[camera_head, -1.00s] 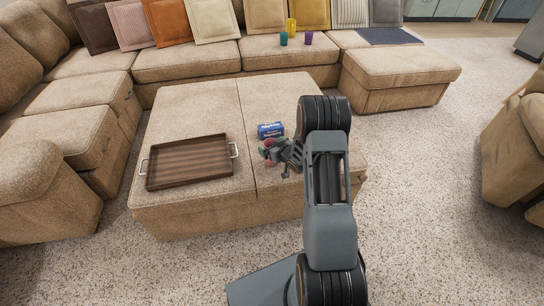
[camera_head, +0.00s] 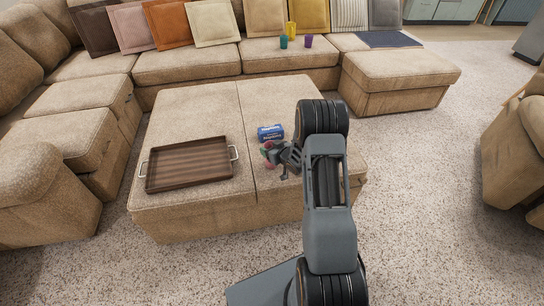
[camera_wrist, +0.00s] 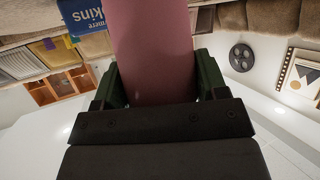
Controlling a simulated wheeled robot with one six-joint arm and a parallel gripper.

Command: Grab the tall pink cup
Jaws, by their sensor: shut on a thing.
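The tall pink cup (camera_wrist: 152,50) fills the upper middle of the wrist view, between the two green fingers of my gripper (camera_wrist: 155,85). My gripper is shut on it, with a finger against each side. In the head view my gripper (camera_head: 269,153) is over the right part of the large ottoman, and only small bits of pink show around the fingers. The rest of the cup is hidden there by the gripper and arm. I cannot tell whether the cup's base touches the ottoman.
A blue napkins box (camera_head: 270,132) sits just behind the gripper on the ottoman (camera_head: 200,110). A brown wooden tray (camera_head: 188,164) lies to the left. Teal (camera_head: 283,42), yellow (camera_head: 291,36) and purple (camera_head: 308,41) cups stand on the sofa. Carpet at right is clear.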

